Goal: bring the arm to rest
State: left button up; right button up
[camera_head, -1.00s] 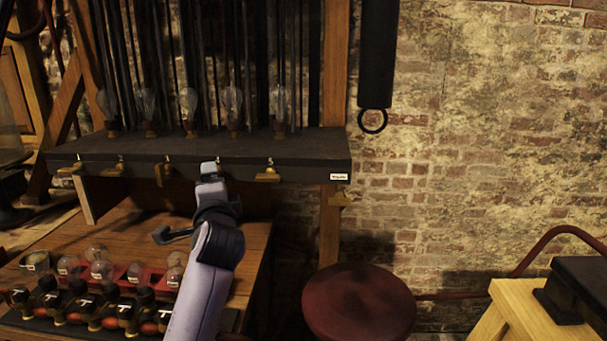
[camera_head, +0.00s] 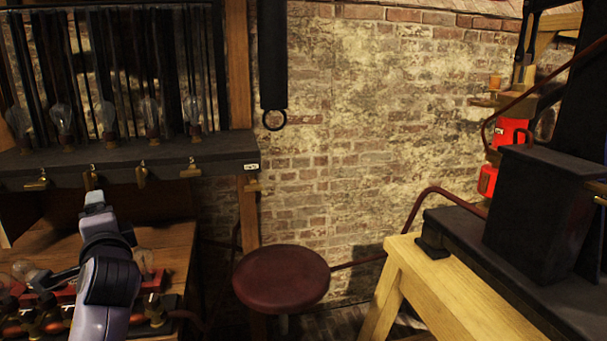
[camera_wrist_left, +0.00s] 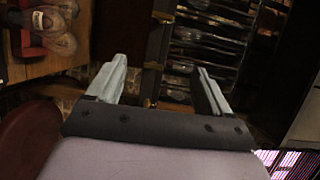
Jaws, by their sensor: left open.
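My left arm shows at the lower left of the head view. Its gripper (camera_head: 95,200) is in front of the wooden desk (camera_head: 165,243), just below the dark shelf. In the left wrist view the two pale fingers of the gripper (camera_wrist_left: 162,80) are spread wide apart with nothing between them. I cannot tell from the head view how far the gripper is from the desk. My right gripper is not in view.
Glass bulbs stand on the dark shelf (camera_head: 120,160). More bulbs and jars (camera_head: 30,275) are on the desk beside my arm. A round red stool (camera_head: 280,278) stands right of the desk. A pale wooden bench (camera_head: 430,290) carries a black box (camera_head: 535,205).

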pick_arm(q)
jog(key=s+d+f+h, duration=0.3)
jog(key=f, duration=0.5)
jog(key=s+d+f+n+g+h, duration=0.1)
jog(key=s+d+f+h, duration=0.1)
jog(key=f, duration=0.6)
jog(key=s+d+f+h, duration=0.3)
jog(key=f, duration=0.5)
jog(key=s+d+f+n+g+h, duration=0.1)
jog(key=s+d+f+n+h, duration=0.1)
jog(key=s+f, duration=0.5)
jog(key=s+d+f+n+g+h, duration=0.2)
jog(key=s+d+f+n, duration=0.3)
jog(key=s, duration=0.8)
notch_tip(320, 180, down, 3)
jog(key=shift+s+d+h, duration=0.2)
jog(key=shift+h, duration=0.2)
